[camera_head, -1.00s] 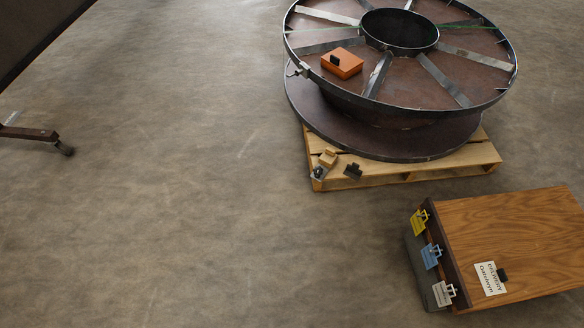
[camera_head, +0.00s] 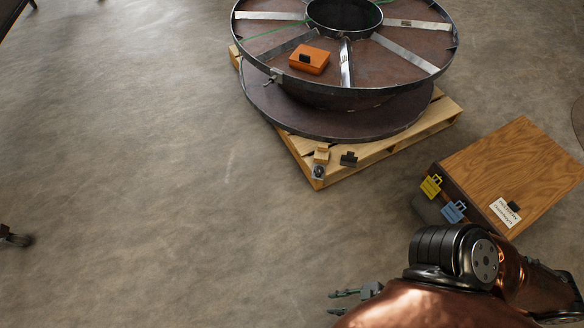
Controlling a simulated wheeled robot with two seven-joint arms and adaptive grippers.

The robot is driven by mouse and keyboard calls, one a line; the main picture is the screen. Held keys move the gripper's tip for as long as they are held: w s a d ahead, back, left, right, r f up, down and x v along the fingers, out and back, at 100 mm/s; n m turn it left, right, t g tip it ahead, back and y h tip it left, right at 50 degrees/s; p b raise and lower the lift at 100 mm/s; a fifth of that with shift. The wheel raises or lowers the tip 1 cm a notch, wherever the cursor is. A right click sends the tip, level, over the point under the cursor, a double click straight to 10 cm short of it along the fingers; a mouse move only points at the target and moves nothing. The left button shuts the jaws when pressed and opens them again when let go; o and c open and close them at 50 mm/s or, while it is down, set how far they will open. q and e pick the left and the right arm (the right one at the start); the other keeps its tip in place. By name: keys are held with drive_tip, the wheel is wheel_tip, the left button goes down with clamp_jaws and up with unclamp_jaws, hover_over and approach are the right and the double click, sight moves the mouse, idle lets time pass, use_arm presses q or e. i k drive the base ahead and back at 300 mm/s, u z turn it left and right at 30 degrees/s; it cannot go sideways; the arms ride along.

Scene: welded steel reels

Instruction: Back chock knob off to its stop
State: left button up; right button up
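A small wooden chock (camera_head: 321,153) sits on the front corner of the pallet (camera_head: 395,150), against the steel reel (camera_head: 330,125). A small dark round knob with a pale metal part (camera_head: 318,172) is in front of the chock, at the pallet's corner. Its threads and how far it is turned are too small to tell. My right gripper (camera_head: 340,302) is at the bottom, below the pallet and well apart from the knob. Its two fingers show apart with nothing seen between them; its base is partly hidden by my copper-coloured arm. My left gripper is out of view.
An orange box (camera_head: 309,60) lies on the reel. A wood-topped cabinet (camera_head: 510,170) with yellow and blue tags stands at right, near my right arm. The floor (camera_head: 150,180) at left is clear.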

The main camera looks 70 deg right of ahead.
sight(319, 170)
drive_tip(key=z, duration=0.25)
drive_tip(key=i, duration=0.75)
drive_tip(key=z, duration=1)
drive_tip(key=i, duration=0.6)
drive_tip(key=z, duration=0.3)
